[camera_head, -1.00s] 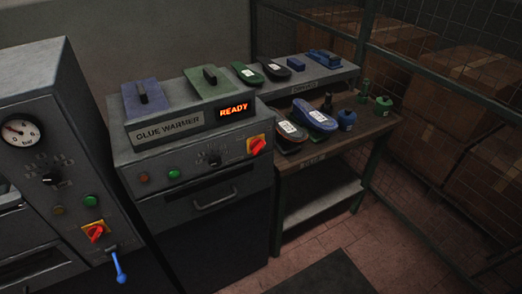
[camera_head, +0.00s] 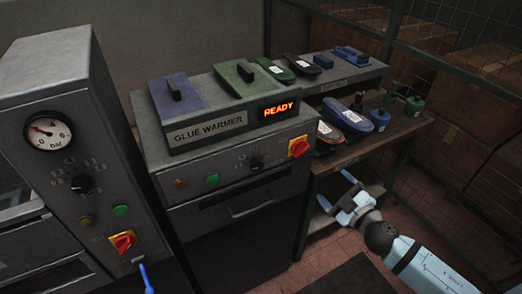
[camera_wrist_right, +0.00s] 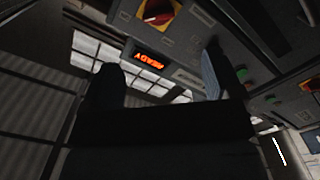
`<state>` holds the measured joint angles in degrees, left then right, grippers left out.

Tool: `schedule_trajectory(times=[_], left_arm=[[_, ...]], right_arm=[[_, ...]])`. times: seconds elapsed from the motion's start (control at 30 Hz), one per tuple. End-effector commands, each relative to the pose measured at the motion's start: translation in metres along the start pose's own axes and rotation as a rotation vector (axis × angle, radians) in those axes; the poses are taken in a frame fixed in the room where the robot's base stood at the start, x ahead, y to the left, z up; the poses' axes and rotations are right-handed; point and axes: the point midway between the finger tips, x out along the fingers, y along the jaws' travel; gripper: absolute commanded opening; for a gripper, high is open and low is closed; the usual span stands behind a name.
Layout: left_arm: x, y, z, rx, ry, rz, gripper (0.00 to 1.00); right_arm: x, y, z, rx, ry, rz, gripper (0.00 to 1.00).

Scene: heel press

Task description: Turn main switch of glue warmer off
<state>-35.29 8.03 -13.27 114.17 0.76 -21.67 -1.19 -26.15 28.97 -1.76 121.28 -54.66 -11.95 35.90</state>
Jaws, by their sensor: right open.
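The glue warmer (camera_head: 208,128) stands in the middle of the head view, with its orange READY display (camera_head: 279,109) lit. Its main switch (camera_head: 298,147), a red knob on a yellow plate, is at the right end of its front panel. The knob sits tilted. My right gripper (camera_head: 337,192) is open and empty, below and to the right of this switch and apart from it. In the right wrist view a red and yellow switch (camera_wrist_right: 158,12) shows at the top, beyond the open fingers (camera_wrist_right: 160,80). My left gripper is not in view.
Another machine (camera_head: 65,120) with a gauge and its own red-yellow switch (camera_head: 123,241) stands at the left; a blue-handled lever (camera_head: 147,278) is below it. A bench (camera_head: 372,148) with shoe soles and bottles stands right of the warmer. A mesh fence (camera_head: 455,75) closes the right side.

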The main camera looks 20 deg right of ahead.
Motion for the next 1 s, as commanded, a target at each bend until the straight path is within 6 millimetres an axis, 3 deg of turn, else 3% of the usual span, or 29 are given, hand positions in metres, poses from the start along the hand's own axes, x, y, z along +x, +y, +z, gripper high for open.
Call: schedule_trajectory(times=[0.27,0.7,1.0], left_arm=[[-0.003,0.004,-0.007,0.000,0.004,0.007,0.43],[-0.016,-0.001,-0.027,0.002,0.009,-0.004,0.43],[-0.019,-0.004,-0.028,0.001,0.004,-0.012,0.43]], right_arm=[[0.018,0.009,-0.005,-0.025,0.020,0.010,0.85],[0.100,0.011,-0.007,-0.026,0.018,0.011,0.85],[0.136,0.009,-0.006,-0.024,0.017,0.009,0.85]])
